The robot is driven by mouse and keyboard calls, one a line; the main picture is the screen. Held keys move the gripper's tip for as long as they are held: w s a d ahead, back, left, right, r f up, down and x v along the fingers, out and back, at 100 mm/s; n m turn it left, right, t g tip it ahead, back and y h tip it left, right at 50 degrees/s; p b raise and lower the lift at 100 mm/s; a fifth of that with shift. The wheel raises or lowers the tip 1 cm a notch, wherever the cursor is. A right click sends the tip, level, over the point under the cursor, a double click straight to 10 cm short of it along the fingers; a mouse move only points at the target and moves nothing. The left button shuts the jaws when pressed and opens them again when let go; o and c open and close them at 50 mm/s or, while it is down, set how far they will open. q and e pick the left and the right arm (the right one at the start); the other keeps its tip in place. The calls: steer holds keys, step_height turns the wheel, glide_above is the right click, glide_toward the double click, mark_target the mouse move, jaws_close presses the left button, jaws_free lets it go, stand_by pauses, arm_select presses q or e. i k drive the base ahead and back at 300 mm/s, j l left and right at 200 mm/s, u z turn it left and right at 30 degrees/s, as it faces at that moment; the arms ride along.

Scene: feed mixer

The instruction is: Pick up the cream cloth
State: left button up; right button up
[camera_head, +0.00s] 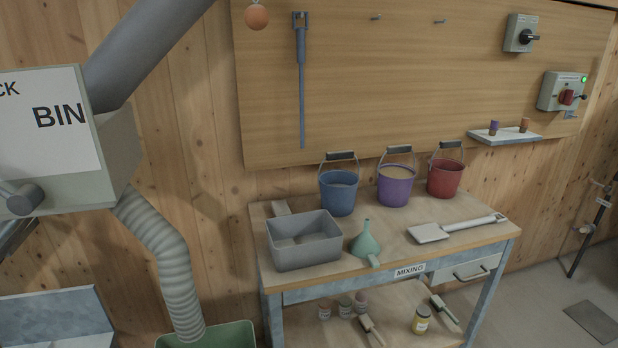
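I make out no cream cloth for certain in the head view. A small pale flat piece (281,208) shows behind the grey tub (304,244) on the workbench (400,262); the tub hides part of it, and I cannot tell what it is. Neither of my grippers is in view.
Blue (339,190), purple (396,186) and red (444,178) buckets stand along the bench's back. A green funnel (365,243) and a white scoop (455,229) lie in front. Jars and brushes sit on the lower shelf. A green bin (207,338) stands under the hose.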

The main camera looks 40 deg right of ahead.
mark_target(279, 207)
steer(key=z, duration=1.05)
steer(key=u, duration=0.3)
steer(key=l+u, duration=0.45)
steer(key=i+l+u, duration=0.1)
steer(key=l+u, duration=0.15)
steer(key=u, duration=0.2)
steer(key=l+u, duration=0.15)
steer(key=l, duration=0.3)
steer(key=k+l+u, duration=0.15)
steer(key=l, duration=0.3)
steer(key=i+l, duration=0.05)
